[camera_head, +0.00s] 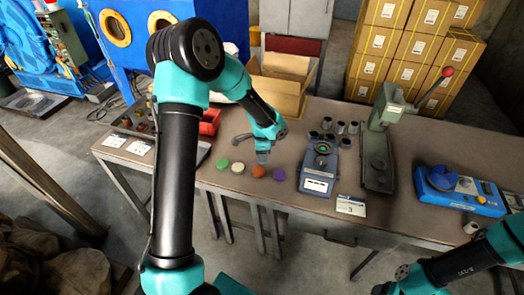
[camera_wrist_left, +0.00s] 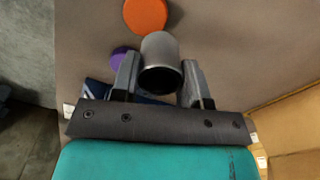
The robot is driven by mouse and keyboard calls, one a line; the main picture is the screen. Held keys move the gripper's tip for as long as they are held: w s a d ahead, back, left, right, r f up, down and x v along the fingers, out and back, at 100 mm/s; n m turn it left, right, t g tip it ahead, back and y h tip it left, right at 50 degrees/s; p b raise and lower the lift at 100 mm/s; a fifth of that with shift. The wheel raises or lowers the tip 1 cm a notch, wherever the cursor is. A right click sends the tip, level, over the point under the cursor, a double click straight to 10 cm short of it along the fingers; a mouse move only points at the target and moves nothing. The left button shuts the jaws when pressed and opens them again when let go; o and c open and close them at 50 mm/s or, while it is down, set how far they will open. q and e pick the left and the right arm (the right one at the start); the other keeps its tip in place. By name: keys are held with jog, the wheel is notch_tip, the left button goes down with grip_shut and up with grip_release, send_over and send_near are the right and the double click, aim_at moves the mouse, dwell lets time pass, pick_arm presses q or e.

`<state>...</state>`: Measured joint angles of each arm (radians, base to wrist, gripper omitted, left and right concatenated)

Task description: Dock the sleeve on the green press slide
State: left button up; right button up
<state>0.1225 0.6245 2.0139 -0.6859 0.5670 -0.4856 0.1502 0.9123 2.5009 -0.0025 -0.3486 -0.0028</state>
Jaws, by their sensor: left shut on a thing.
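My left gripper (camera_head: 263,157) hangs over the table, just above the row of coloured discs. In the left wrist view its fingers (camera_wrist_left: 160,85) are shut on a grey metal sleeve (camera_wrist_left: 160,48), a short tube with a dark open end. In the head view the held sleeve is too small to make out clearly. The green press (camera_head: 384,118), with a red-knobbed lever, stands to the right of the gripper, with its flat slide base (camera_head: 377,180) pointing toward the table's front. My right arm shows at the bottom right; its gripper is out of view.
A blue fixture (camera_head: 319,184) stands between gripper and press, with several dark sleeves (camera_head: 341,129) behind it. Green (camera_head: 223,164), white, orange and purple discs lie near the front edge. A blue gauge unit (camera_head: 461,199) sits at right. An open carton (camera_head: 281,88) is behind.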

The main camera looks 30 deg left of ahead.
dwell(0.4)
pick_arm(q)
jog(key=w+d+r+n, duration=0.2)
jog(key=d+r+n, duration=0.5)
jog(key=d+r, duration=0.3)
jog(key=d, duration=0.4)
jog(key=shift+w+n, duration=0.3)
